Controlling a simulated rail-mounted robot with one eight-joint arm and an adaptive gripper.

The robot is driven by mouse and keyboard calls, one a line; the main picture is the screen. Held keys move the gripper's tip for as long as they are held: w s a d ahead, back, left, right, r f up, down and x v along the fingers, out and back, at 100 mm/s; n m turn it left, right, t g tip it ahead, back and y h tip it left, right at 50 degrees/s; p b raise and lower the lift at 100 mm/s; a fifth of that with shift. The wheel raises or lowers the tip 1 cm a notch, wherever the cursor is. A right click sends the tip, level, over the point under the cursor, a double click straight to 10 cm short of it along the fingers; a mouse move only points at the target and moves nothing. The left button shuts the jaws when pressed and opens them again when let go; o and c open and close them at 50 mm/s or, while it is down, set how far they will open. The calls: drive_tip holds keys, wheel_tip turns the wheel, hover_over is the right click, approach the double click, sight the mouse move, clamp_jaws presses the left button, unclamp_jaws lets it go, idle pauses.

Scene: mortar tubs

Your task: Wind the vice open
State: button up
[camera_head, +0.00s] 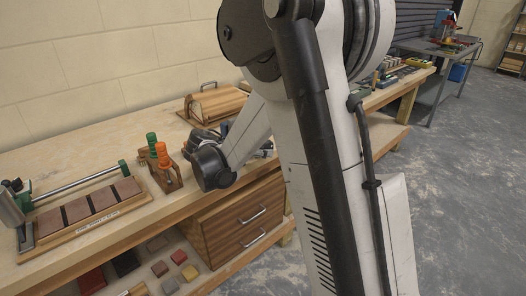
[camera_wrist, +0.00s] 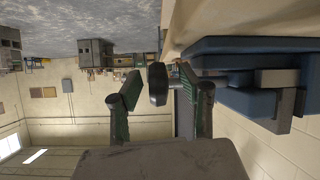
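The blue vice (camera_wrist: 235,98) fills the right side of the wrist view, which is turned upside down, and sits against the pale bench. A dark round-ended part (camera_wrist: 157,84), apparently the vice's handle or screw end, juts out from it between my fingers. My gripper (camera_wrist: 157,90) is open around this part, with its green-and-dark fingers apart. The right finger is close to or overlapping it; a gap shows on the left. I cannot tell whether they touch.
The wooden workbench (camera_head: 120,128) runs along the wall. A rack with green- and orange-handled tools (camera_head: 162,160) stands left of my wrist, and a sanding-block board with a bar (camera_head: 88,205) lies further left. A wooden box with a rounded lid (camera_head: 214,104) is behind. Drawers (camera_head: 240,222) are below.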

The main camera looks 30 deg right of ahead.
drive_tip(key=v, duration=1)
drive_tip(key=shift+a+r, duration=0.15)
drive_tip(key=shift+a, duration=0.15)
drive_tip(key=shift+s, duration=0.1)
drive_tip(key=s+a+r+n+t+y+p, duration=0.1)
drive_tip(key=s+n+y, duration=0.3)
drive_tip(key=s, duration=0.4)
drive_tip(key=s+a+r+n+t+y+p, duration=0.1)
drive_tip(key=s+a+n+y, duration=0.3)
drive_tip(key=s, duration=0.5)
drive_tip(key=s+a+r+n+t+y+p, duration=0.1)
drive_tip(key=s+a+r+n+t+y, duration=0.1)
drive_tip(key=s, duration=0.7)
drive_tip(key=a+n+y, duration=0.1)
drive_tip(key=n+y, duration=0.1)
drive_tip(key=n, duration=0.1)
drive_tip(key=shift+r+n+p, duration=0.3)
drive_tip(key=shift+r+n, duration=0.1)
